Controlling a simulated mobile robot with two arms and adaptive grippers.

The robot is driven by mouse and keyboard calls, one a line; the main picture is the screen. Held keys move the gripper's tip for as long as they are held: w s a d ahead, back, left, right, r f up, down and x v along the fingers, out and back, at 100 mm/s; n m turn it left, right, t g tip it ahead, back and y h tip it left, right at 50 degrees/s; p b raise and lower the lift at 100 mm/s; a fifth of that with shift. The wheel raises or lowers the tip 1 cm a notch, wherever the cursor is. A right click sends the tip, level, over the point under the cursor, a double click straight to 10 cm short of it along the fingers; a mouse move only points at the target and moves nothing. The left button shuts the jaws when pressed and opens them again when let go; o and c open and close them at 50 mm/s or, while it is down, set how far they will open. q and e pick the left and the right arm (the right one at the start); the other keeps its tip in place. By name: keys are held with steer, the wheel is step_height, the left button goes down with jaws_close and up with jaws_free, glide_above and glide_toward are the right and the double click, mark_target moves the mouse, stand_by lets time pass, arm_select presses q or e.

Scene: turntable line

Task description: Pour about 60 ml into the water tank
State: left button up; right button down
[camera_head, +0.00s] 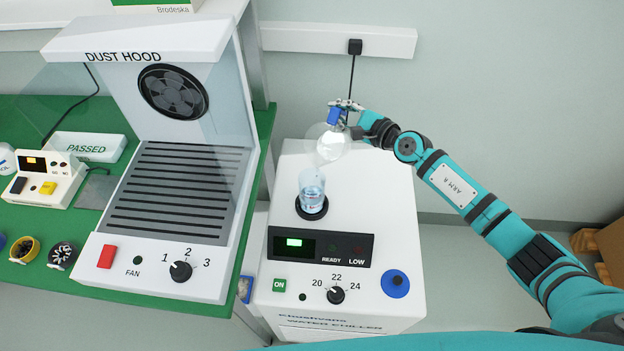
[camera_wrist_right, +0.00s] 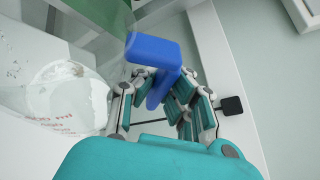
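The clear water tank (camera_head: 312,192) with pale blue water in it stands on the top of the white water chiller (camera_head: 380,200), on a dark ring. My right gripper (camera_head: 345,106) is shut on the blue handle of a clear jug (camera_head: 326,146). The jug is tilted above and slightly right of the tank, its lower part close to the tank's top. In the right wrist view the blue handle (camera_wrist_right: 155,62) sits between the fingers, and the clear jug (camera_wrist_right: 58,100) shows red ml marks. I cannot tell how much liquid the jug holds. My left gripper is not in view.
The chiller has a lit green display (camera_head: 294,243), a temperature knob (camera_head: 336,295) and a blue round button (camera_head: 395,283). A dust hood (camera_head: 165,150) stands close on the left, on a green table. A black plug (camera_head: 355,47) with a cable is on the wall behind.

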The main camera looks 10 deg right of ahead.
mark_target(332, 138)
steer(key=shift+w+d+f+m+g+b, duration=0.2)
steer(key=shift+f+m+g+b, duration=0.1)
steer(key=shift+f+b, duration=0.25)
steer(key=shift+f, duration=0.2)
steer(key=shift+w+d+f, duration=0.1)
steer(key=shift+w, duration=0.1)
steer(key=shift+s, duration=0.1)
stand_by(1.0)
steer(key=shift+w+d+f+m+b, duration=0.15)
steer(key=shift+w+f+m+b, duration=0.2)
steer(key=shift+b, duration=0.2)
steer(key=w+d+f+m+g+y+b, duration=0.1)
steer(key=w+d+f+m+g+b, duration=0.2)
steer(key=f+b, duration=0.4)
steer(key=shift+w+f+m+g+y+b, duration=0.35)
steer(key=shift+w+m+g+b, duration=0.45)
steer(key=shift+b, duration=1.85)
